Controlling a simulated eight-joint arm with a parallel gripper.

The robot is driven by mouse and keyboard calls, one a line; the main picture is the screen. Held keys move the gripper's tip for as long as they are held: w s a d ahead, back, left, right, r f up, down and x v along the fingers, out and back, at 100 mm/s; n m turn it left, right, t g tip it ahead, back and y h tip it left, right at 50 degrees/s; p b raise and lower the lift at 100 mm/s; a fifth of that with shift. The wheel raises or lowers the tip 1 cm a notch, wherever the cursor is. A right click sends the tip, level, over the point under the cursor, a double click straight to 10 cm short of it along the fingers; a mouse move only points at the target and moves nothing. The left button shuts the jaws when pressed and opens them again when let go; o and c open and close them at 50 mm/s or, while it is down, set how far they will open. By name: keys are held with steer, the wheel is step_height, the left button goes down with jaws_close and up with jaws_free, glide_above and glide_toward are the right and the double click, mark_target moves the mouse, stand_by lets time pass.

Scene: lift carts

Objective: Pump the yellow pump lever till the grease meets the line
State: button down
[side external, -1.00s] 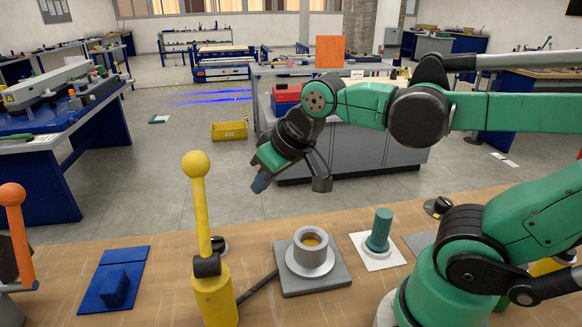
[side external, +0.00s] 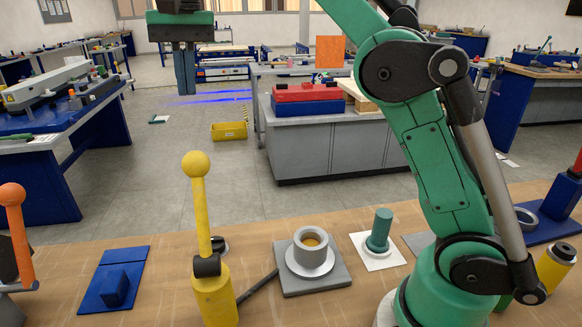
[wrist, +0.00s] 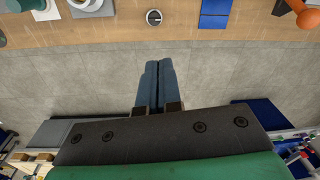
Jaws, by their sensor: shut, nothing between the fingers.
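The yellow pump lever (side external: 200,205) stands upright with a round ball on top, on its yellow body (side external: 214,296) at the front of the wooden bench. A dark hose runs from the body to a grey cup (side external: 311,248) on a square grey plate. Orange-yellow grease (side external: 311,241) shows inside the cup; I cannot make out a line. My gripper (side external: 185,82) hangs high at the top of the side view, pointing down, well above and beyond the lever. In the wrist view its blue fingers (wrist: 158,68) are together, with nothing between them.
An orange lever (side external: 18,230) stands at the far left of the bench. A blue plate with a block (side external: 116,284) lies left of the pump. A green cylinder (side external: 378,232) stands on a white plate right of the cup. A dial (wrist: 153,17) sits on the bench.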

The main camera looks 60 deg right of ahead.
mark_target(192, 152)
step_height(192, 152, down, 8)
steer(key=s+a, duration=0.2)
steer(key=s, duration=0.1)
steer(key=shift+a+f, duration=0.15)
steer(key=shift+a, duration=0.1)
stand_by(0.3)
stand_by(0.4)
steer(key=shift+s+a+r+t+h, duration=0.5)
steer(key=shift+s+a+r+h, duration=0.1)
steer(key=shift+s+a+r, duration=0.1)
steer(key=s+a+t+h, duration=0.4)
steer(key=s+a, duration=0.6)
steer(key=shift+r, duration=0.25)
stand_by(0.4)
